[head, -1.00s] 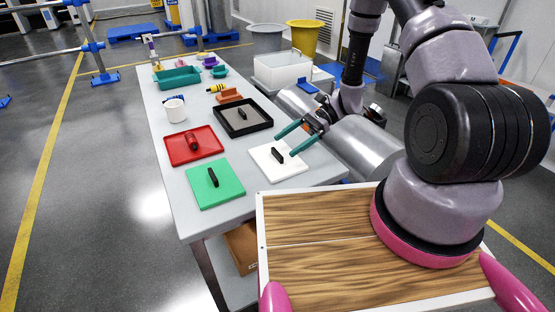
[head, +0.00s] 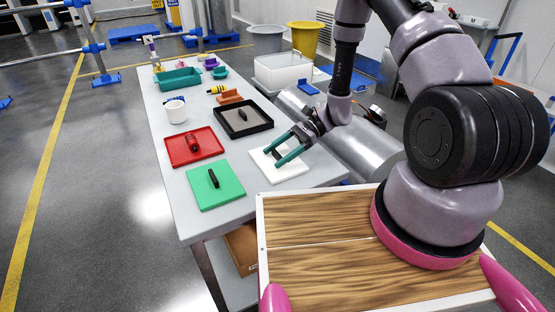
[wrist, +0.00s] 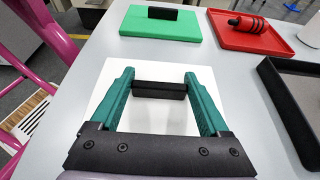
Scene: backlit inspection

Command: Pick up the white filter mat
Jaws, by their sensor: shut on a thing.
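The white filter mat (head: 295,173) is a flat white square with a black bar handle on top. It lies at the right front of the grey table, and no gap under it shows. In the wrist view the mat (wrist: 155,113) spreads under and between my fingers. My gripper (head: 273,158) has two teal fingers, shut on the two ends of the black handle (wrist: 159,90). The handle is mostly hidden by the fingers in the head view.
A green mat (head: 228,193) with a black handle lies left of the white mat. A red tray (head: 177,156) and a black tray (head: 229,131) lie behind. A white mug (head: 175,112) and teal bin (head: 178,82) stand farther back. The table's right front corner is clear.

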